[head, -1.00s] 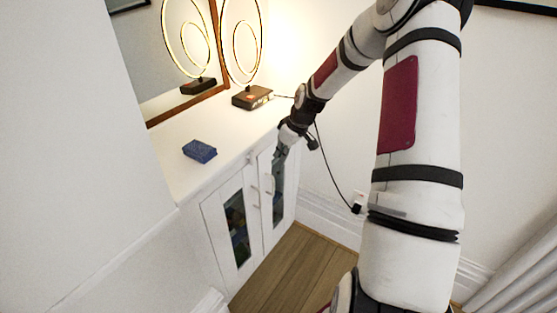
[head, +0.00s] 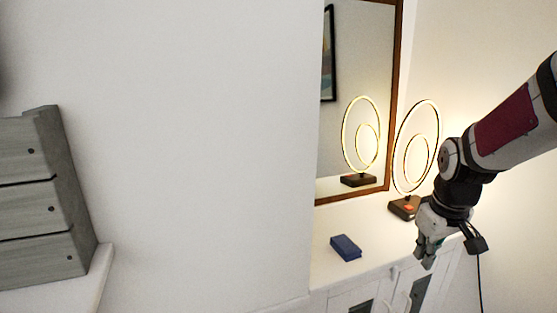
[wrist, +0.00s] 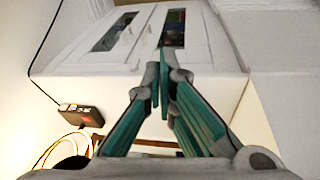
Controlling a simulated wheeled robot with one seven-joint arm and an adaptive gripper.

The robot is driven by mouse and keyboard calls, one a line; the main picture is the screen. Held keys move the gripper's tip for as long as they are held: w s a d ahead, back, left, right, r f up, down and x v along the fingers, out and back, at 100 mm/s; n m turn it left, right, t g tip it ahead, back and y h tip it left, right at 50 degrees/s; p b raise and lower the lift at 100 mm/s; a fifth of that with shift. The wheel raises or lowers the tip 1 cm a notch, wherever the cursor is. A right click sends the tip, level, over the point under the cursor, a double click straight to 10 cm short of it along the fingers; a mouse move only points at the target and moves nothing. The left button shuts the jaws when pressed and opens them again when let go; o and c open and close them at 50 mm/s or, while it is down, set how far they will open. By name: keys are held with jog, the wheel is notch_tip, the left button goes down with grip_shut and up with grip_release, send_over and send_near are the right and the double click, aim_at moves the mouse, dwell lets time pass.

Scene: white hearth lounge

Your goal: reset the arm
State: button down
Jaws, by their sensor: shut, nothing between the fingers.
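My gripper (head: 427,250) is at the right of the head view, at the end of my raised arm, in front of the white cabinet (head: 335,297). In the wrist view my gripper (wrist: 158,85) shows its teal-sided fingers shut together with nothing between them. The cabinet (wrist: 215,45) fills the top of the wrist view, with its glass-paned doors beyond the fingertips. No contact between the fingers and the cabinet is visible.
A blue box (head: 346,248) and a ring lamp (head: 404,207) stand on the cabinet top, before a wood-framed mirror (head: 387,100). A grey drawer unit (head: 40,200) sits on a white ledge at left. A dark cable hangs at right.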

jog(key=s+a+r+m+p, duration=0.1)
jog(key=s+a+r, duration=0.2)
jog(key=s, duration=0.5)
jog(key=s+a+r+m+t+p, duration=0.1)
jog(key=s+a+r, duration=0.3)
jog(key=s, duration=0.5)
jog(key=s+a+r+m+y+p, duration=0.1)
jog(key=s+a+r, duration=0.3)
jog(key=s, duration=0.4)
jog(key=shift+p+v, duration=0.7)
jog(key=shift+v, duration=0.25)
jog(key=shift+a, duration=0.15)
